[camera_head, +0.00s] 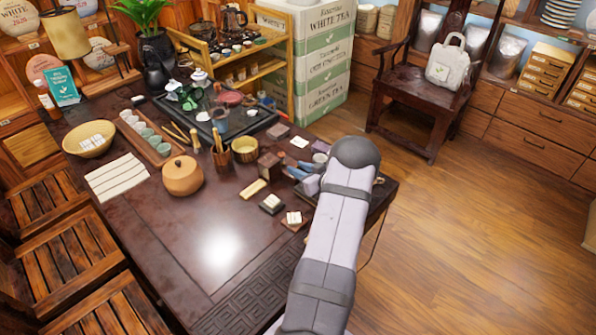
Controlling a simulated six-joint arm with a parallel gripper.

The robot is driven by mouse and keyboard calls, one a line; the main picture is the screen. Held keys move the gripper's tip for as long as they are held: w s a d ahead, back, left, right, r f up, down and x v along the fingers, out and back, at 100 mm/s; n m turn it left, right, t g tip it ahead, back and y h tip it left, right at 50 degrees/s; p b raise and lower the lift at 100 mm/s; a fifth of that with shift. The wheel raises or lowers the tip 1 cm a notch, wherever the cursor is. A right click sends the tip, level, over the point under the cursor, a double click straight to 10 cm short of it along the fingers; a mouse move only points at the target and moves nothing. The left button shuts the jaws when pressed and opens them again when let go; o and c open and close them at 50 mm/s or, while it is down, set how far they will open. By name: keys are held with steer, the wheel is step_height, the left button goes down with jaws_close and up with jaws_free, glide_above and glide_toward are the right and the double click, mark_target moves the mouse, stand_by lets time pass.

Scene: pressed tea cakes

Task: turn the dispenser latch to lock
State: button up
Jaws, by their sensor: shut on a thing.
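A small dark brown wooden box (269,165), which looks like the dispenser, stands near the right edge of the dark table. My arm comes in from the bottom right, and my gripper (289,170) is low at the right side of this box. The fingers are small in the picture and partly hidden by my arm. They appear shut on the dispenser latch at the box's side. The latch itself is too small and covered to make out, so its angle cannot be told.
A yellow-brown bowl (245,149), a round orange-brown pot (182,176) and a pale wooden block (253,189) stand left of the box. A black tea tray (262,123) with teaware lies behind. The table's front middle is clear.

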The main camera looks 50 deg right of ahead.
steer(key=shift+d+n+y, duration=0.25)
steer(key=shift+n+y, duration=0.85)
steer(key=shift+y, duration=0.1)
steer(key=shift+r, duration=0.1)
steer(key=o, duration=1.1)
steer(key=shift+c, duration=0.2)
steer(key=shift+b, duration=0.3)
steer(key=shift+s, duration=0.1)
steer(key=shift+b+v, duration=0.65)
steer(key=shift+v, duration=2.95)
